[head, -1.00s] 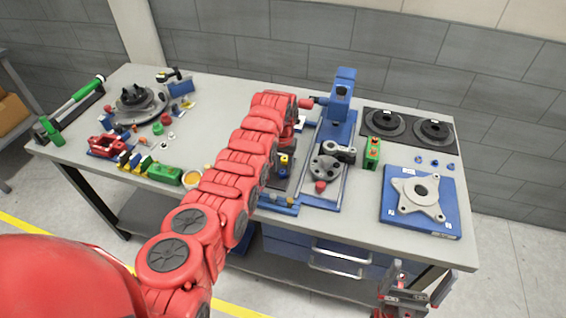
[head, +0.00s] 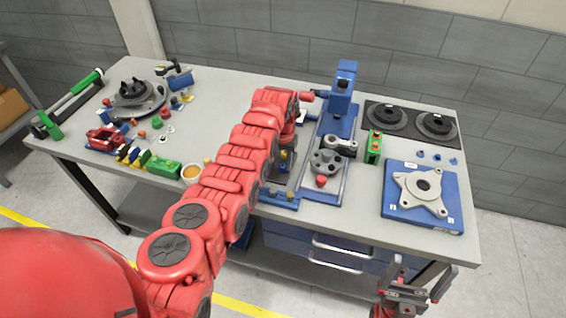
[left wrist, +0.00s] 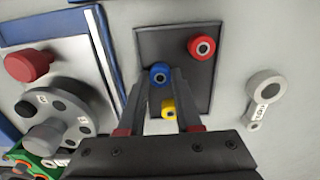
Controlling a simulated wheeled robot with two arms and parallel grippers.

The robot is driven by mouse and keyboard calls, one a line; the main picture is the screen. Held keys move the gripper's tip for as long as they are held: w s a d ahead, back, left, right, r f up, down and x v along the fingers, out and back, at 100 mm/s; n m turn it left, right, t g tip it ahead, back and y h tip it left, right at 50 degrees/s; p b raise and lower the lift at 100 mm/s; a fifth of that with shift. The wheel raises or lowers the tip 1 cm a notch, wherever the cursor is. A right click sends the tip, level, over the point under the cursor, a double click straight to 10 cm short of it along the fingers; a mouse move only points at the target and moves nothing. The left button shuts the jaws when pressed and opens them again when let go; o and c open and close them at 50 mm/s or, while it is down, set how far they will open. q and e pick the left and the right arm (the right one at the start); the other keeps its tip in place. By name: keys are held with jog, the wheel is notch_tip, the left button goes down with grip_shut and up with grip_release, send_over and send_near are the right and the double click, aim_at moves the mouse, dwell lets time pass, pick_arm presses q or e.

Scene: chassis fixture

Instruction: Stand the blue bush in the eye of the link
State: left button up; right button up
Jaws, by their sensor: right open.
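In the left wrist view the blue bush (left wrist: 159,75) stands on a dark tray (left wrist: 150,42), between the fingertips of my left gripper (left wrist: 162,80). The fingers lie close on either side of it; I cannot tell whether they touch it. The link (left wrist: 264,88), grey with a round eye and a small label, lies on the table to the right of the tray. Its eye looks empty. In the head view my left arm hides the link and most of the tray. My right gripper (head: 405,288) is open and empty, off the front edge of the table.
A red bush (left wrist: 201,47) and a yellow bush (left wrist: 168,108) share the tray; the yellow one is between my left fingers, nearer the palm. A turret with a red knob (left wrist: 28,65) is to the left. A blue plate (head: 395,207) with a grey flange lies at the table's right.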

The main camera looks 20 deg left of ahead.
aim_at(283, 166)
pick_arm(q)
grip_shut()
jog(key=shift+r, duration=0.15)
jog(key=shift+r+p, duration=0.5)
jog(key=shift+r, duration=0.35)
jog(key=shift+r, duration=0.1)
jog(key=shift+r, duration=1.4)
